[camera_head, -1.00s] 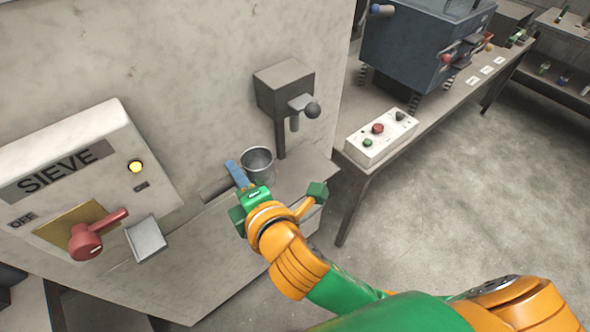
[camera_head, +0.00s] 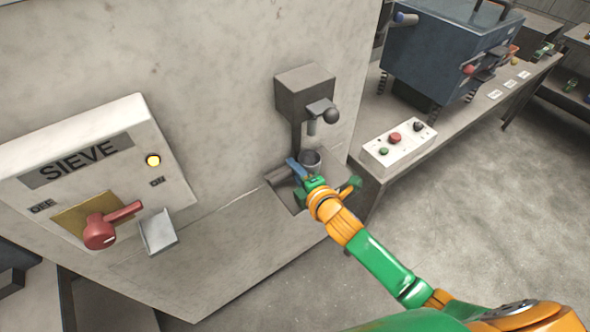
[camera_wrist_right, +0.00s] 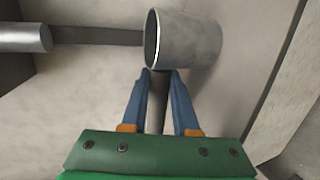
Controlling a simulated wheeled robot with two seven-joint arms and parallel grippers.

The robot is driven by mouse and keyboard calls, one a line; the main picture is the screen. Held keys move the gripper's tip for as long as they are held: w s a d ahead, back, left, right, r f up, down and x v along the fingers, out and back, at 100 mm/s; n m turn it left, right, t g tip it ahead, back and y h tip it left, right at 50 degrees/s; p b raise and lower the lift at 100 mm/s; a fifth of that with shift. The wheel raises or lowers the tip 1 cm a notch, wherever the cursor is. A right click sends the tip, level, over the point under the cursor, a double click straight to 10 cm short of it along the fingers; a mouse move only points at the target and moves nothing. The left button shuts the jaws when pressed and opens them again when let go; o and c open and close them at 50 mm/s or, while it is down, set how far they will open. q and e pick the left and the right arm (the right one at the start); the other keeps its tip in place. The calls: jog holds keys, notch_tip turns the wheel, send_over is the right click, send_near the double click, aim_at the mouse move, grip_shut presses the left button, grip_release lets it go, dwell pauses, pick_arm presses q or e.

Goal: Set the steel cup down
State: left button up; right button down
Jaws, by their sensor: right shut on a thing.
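The steel cup (camera_head: 311,158) is a grey metal cup below the grey box-shaped fixture on the wall of the machine. It also shows in the right wrist view (camera_wrist_right: 188,40), just beyond my fingertips. My right gripper (camera_wrist_right: 160,75) has blue fingers and is shut on the cup's dark handle (camera_wrist_right: 158,102). In the head view my right gripper (camera_head: 307,171) partly hides the cup's lower part. I cannot tell whether the cup's base touches the surface beneath it. My left gripper is in neither view.
A SIEVE panel (camera_head: 95,170) with a red lever (camera_head: 110,225) stands left. A white button box (camera_head: 399,144) sits on a bench at right. Open floor lies at right.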

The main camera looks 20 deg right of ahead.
jog(key=c, duration=0.7)
grip_release()
jog(key=shift+r, duration=0.1)
jog(key=v, duration=1.2)
jog(key=s+d+f+m+g+h, duration=0.1)
jog(key=s+d+f+m+g, duration=0.15)
jog(key=f, duration=0.65)
jog(key=s+d+f+m+g+h, duration=0.15)
jog(key=f+m, duration=0.25)
jog(key=f, duration=0.4)
jog(key=s+d+f+m+g, duration=0.2)
jog(key=s+f+m+g, duration=0.1)
jog(key=f, duration=0.6)
jog(key=s+f+m+g, duration=0.2)
jog(key=s+f+m, duration=0.1)
jog(key=s, duration=0.4)
jog(key=s+f+m+g, duration=0.2)
jog(key=s+f, duration=0.3)
jog(key=s, duration=0.3)
jog(key=s+a+f+m+g, duration=0.1)
jog(key=s+f+m+g, duration=0.1)
jog(key=s+f+m, duration=0.2)
jog(key=shift+s+f, duration=0.3)
jog(key=shift+s, duration=0.5)
jog(key=shift+s+f, duration=0.3)
jog(key=shift+s, duration=0.55)
